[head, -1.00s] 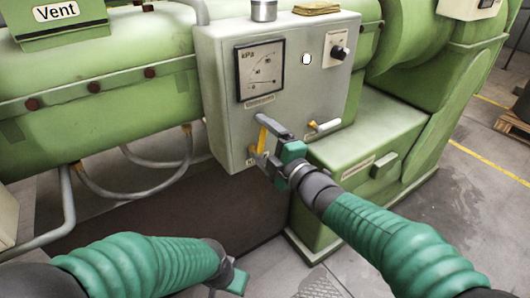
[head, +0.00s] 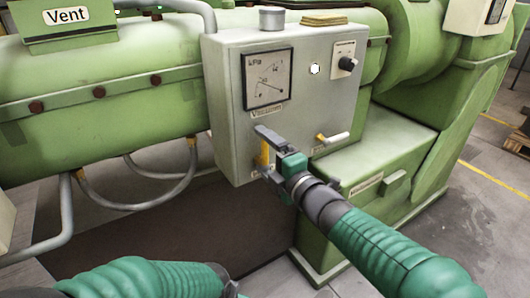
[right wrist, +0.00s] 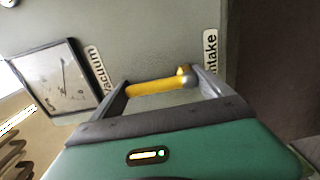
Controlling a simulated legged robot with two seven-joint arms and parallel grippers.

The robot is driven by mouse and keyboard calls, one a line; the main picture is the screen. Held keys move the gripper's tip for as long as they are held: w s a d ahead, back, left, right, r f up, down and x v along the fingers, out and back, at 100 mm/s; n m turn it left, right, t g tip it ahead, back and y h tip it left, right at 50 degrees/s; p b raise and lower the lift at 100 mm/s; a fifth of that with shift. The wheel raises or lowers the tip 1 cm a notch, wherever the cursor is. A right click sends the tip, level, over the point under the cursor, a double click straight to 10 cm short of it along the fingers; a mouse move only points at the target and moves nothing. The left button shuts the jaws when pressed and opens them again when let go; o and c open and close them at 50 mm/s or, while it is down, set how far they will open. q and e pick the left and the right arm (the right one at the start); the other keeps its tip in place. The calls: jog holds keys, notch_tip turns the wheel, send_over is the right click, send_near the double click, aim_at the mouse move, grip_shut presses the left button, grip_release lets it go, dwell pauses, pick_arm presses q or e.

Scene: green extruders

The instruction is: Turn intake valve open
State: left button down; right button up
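The yellow intake valve handle (head: 264,154) is on the lower left of the grey panel's front and stands about upright. My right gripper (head: 261,152) is at this handle, one finger near its top and one near its bottom. In the right wrist view the fingers are wide apart, with the yellow handle (right wrist: 152,87) lying lengthwise between them and a round silver pivot near the right finger. Whether the fingers touch it is unclear. The "Intake" label (right wrist: 210,48) is partly hidden by the right finger. My left gripper (head: 233,289) is mostly cut off at the bottom edge.
The grey panel (head: 225,110) carries a kPa gauge (head: 268,80), a knob (head: 347,63) and a second yellow lever with a pale grip (head: 335,138) to the right. Green machinery (head: 100,120) surrounds it. Bent hoses (head: 170,205) hang at the lower left.

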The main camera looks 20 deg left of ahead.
jog(key=shift+o, duration=1.3)
jog(key=shift+s+f, duration=0.1)
jog(key=shift+d, duration=0.15)
jog(key=p+v, duration=0.1)
jog(key=v, duration=1.5)
jog(key=shift+s, duration=0.2)
jog(key=shift+d+f, duration=0.1)
